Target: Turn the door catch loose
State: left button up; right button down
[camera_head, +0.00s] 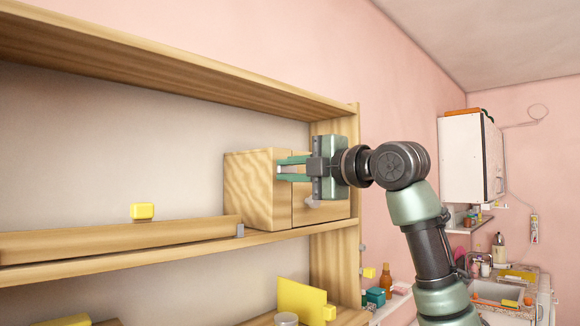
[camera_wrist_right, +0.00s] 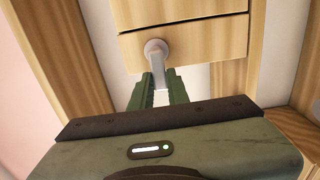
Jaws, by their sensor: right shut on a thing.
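The door catch (camera_wrist_right: 157,49) shows in the right wrist view as a grey round boss with a short pale lever on light wooden fronts. It sits by the dark gap between two wooden panels. My right gripper (camera_wrist_right: 160,82) is shut on the lever, which runs down between its two green fingers. In the head view my right gripper (camera_head: 279,169) reaches in from the right against a wooden cabinet box (camera_head: 256,195) on the shelf. The catch is not clear there behind the fingers. My left gripper is not in view.
The box stands on a long wooden shelf (camera_head: 160,249) with an upright post at its right end. A yellow block (camera_head: 143,211) sits left of the box. A yellow panel (camera_head: 301,300) stands below. A white wall cabinet (camera_head: 464,158) and a sink area lie far right.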

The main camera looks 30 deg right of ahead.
dwell(0.5)
jog(key=c, duration=1.4)
grip_release()
jog(key=shift+o, duration=0.2)
jog(key=shift+w+a, duration=0.1)
jog(key=shift+s+d+f+b, duration=0.1)
jog(key=shift+s+d+b, duration=0.1)
jog(key=shift+s+b, duration=0.2)
jog(key=b+v, duration=0.3)
jog(key=v, duration=0.4)
